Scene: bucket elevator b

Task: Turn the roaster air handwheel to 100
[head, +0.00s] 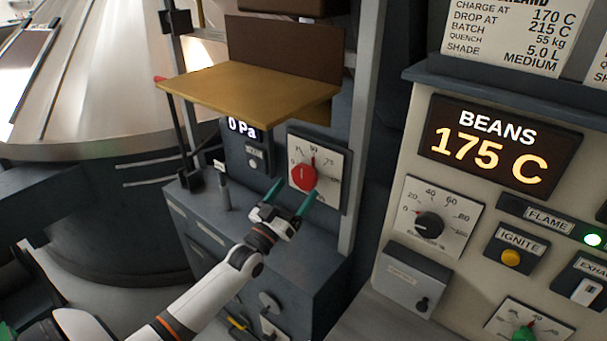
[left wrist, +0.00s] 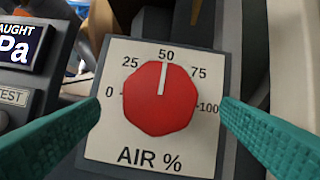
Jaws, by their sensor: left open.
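The roaster air handwheel is a red knob (left wrist: 160,99) on a white dial plate marked AIR % (left wrist: 150,158), from 0 to 100. Its white pointer stands at about 50, nearly straight up. In the head view the red handwheel (head: 303,178) is on the dark cabinet left of the upright post. My left gripper (head: 290,192) is open in front of it. In the left wrist view its two green fingers (left wrist: 160,112) stand at either side of the knob, apart from it as far as I can see. My right gripper is not in view.
A brass-coloured tray (head: 250,88) juts out above the dial. A 0 Pa display (head: 242,128) is to its left. A cream panel (head: 390,215) at right carries a black knob (head: 429,225), an IGNITE button (head: 511,257) and a 175 C display (head: 497,147).

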